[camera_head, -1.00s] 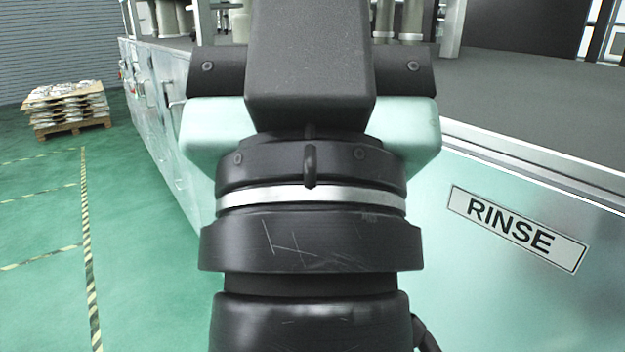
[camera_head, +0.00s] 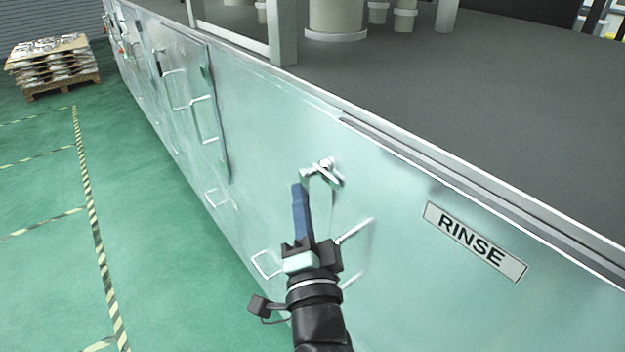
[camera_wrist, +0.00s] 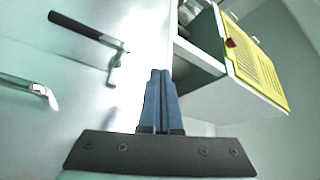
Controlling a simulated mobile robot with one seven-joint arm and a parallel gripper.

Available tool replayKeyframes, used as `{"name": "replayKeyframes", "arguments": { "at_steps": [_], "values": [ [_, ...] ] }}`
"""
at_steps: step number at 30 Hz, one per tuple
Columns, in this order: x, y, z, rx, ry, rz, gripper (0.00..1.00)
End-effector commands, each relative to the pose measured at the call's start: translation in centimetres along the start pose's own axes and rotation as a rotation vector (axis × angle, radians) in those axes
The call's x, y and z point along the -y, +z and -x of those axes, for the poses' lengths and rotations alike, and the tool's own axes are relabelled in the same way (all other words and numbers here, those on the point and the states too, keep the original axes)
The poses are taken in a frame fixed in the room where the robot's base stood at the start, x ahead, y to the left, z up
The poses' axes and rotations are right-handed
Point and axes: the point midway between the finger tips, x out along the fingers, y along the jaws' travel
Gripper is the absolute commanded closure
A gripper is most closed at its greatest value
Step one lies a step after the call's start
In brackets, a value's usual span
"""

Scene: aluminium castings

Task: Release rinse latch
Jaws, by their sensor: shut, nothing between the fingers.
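The rinse panel (camera_head: 390,285) is a pale metal front. A silver latch fitting (camera_head: 324,169) sits on it, left of the RINSE label (camera_head: 475,240). My gripper (camera_head: 300,188) has blue fingers held together, empty, with their tips just left of and slightly below the fitting in the head view. Whether they touch it I cannot tell. In the wrist view, a dark-gripped lever (camera_wrist: 85,27) on a metal mount stands up and left of my fingertips (camera_wrist: 160,75), apart from them. The lever's grip is not clear in the head view.
Wire pull handles (camera_head: 266,265) stick out low on the front, one beside my wrist. A dark worktop (camera_head: 480,120) lies above. Open green floor with striped tape is at left; a loaded pallet (camera_head: 55,65) stands far back. A yellow vented panel (camera_wrist: 262,75) shows in the wrist view.

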Motion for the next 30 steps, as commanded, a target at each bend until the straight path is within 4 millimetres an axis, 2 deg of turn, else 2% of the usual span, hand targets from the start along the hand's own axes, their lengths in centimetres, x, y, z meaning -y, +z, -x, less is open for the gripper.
{"name": "replayKeyframes", "arguments": {
  "at_steps": [1, 3, 6, 8, 11, 20, 26, 30],
  "values": [
    [-2.6, 0.5, 1.0, 0.007, 0.074, -0.121, 1.0],
    [-6.0, 1.4, 2.6, -0.003, 0.144, -0.257, 1.0],
    [-9.2, 2.2, 4.4, -0.024, 0.209, -0.379, 1.0],
    [-10.2, 2.5, 5.0, -0.033, 0.228, -0.416, 1.0],
    [-10.9, 2.7, 5.3, -0.037, 0.237, -0.435, 1.0],
    [-10.8, 2.7, 5.0, -0.036, 0.233, -0.431, 1.0],
    [-11.1, 2.7, 3.0, -0.035, 0.231, -0.431, 1.0],
    [-11.7, 2.7, 0.7, -0.035, 0.23, -0.43, 1.0]
  ]
}}
